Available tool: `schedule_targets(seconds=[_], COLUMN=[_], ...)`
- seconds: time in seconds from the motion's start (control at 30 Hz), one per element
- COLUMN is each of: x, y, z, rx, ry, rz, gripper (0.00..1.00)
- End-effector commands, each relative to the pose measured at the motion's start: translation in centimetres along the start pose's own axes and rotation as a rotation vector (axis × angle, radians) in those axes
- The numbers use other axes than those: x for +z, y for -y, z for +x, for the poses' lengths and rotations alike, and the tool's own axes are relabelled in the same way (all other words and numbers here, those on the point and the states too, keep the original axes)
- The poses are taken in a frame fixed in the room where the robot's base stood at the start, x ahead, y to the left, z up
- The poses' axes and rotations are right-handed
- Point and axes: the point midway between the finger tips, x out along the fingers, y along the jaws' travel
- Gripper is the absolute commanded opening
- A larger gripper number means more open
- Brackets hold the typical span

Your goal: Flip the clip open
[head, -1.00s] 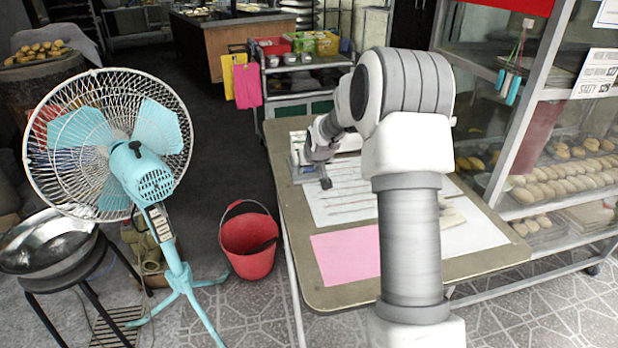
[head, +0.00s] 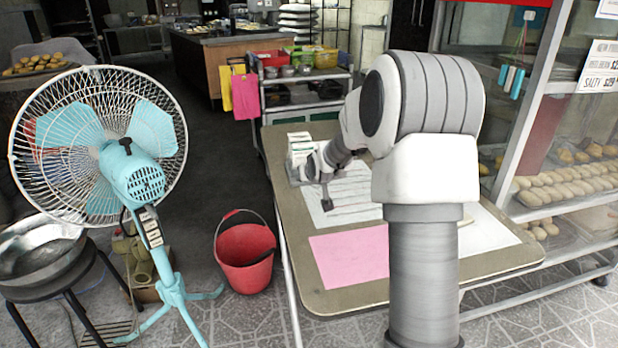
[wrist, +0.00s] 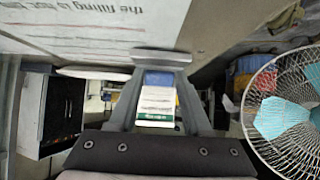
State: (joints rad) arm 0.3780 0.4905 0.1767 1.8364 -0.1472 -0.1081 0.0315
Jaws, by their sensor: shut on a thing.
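My gripper (head: 327,204) hangs low at the far left part of the table, over the white printed sheet (head: 350,188). In the wrist view its two dark fingers frame the middle, and a flat light-grey bar (wrist: 160,58) lies across their tips. The fingers appear shut on this bar, but I cannot tell for certain that it is the clip. Between the fingers shows a box with a blue end, white printed face and green edge (wrist: 157,100). A small white box (head: 299,142) stands behind and left of the gripper in the head view.
A pink sheet (head: 350,258) lies on the table (head: 420,285) near its front edge. A red bucket (head: 245,258) and a turquoise fan (head: 130,165) stand left of the table. A glass bread case (head: 570,160) borders the right. A cart (head: 300,95) stands behind.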

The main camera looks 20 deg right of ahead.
Motion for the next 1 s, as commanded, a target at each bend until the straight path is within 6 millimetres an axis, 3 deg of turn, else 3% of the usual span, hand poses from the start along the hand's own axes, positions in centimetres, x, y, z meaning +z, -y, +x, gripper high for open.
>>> schedule_targets(seconds=[0.13, 0.17, 0.3, 0.73, 1.0], x=[0.0, 0.0, 0.0, -0.2, -0.4], y=[0.0, 0.0, 0.0, 0.0, -0.1], z=[0.0, 0.0, 0.0, -0.8, -6.1], rx=[0.000, 0.001, 0.000, 0.000, 0.002], ry=[-0.001, -0.001, 0.000, 0.000, -0.002], rz=[0.000, 0.000, 0.000, 0.000, 0.000], gripper=[0.00, 0.53, 0.78, 0.80, 0.80])
